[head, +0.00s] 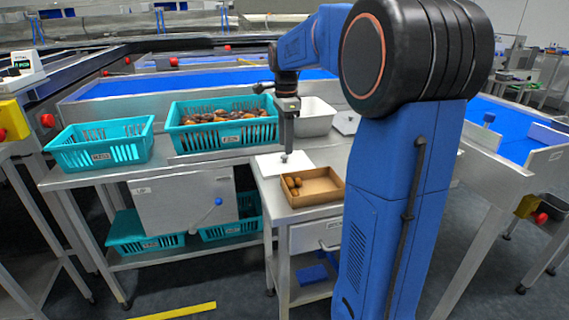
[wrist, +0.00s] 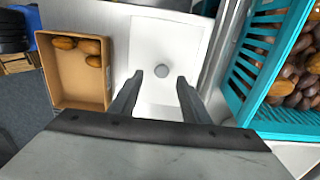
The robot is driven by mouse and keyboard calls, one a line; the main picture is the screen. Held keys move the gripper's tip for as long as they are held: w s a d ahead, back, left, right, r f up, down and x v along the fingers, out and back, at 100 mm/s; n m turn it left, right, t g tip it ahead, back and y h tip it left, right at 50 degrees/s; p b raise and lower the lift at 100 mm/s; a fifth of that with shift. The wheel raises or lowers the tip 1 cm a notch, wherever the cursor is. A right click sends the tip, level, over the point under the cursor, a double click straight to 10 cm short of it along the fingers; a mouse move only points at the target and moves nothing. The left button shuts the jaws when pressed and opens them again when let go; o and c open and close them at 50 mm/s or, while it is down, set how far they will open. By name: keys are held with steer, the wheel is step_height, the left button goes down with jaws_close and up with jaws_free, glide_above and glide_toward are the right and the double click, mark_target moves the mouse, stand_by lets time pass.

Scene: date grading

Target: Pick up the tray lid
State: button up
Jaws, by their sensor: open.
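In the head view my gripper (head: 285,148) points down over the lid, close above the knob. The brown cardboard tray (head: 322,200) holds several dates and stands next to the lid.
A teal crate (head: 193,143) full of dates stands behind the lid; it also shows close on the right in the wrist view (wrist: 238,88). Another teal crate (head: 100,158) is at the left. A white bin (head: 314,122) stands behind my gripper.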

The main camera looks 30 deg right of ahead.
mark_target(284, 156)
step_height(284, 156, down, 4)
steer(key=shift+w+a, duration=0.1)
steer(key=shift+w, duration=0.05)
jaws_close()
steer(key=shift+r, duration=0.15)
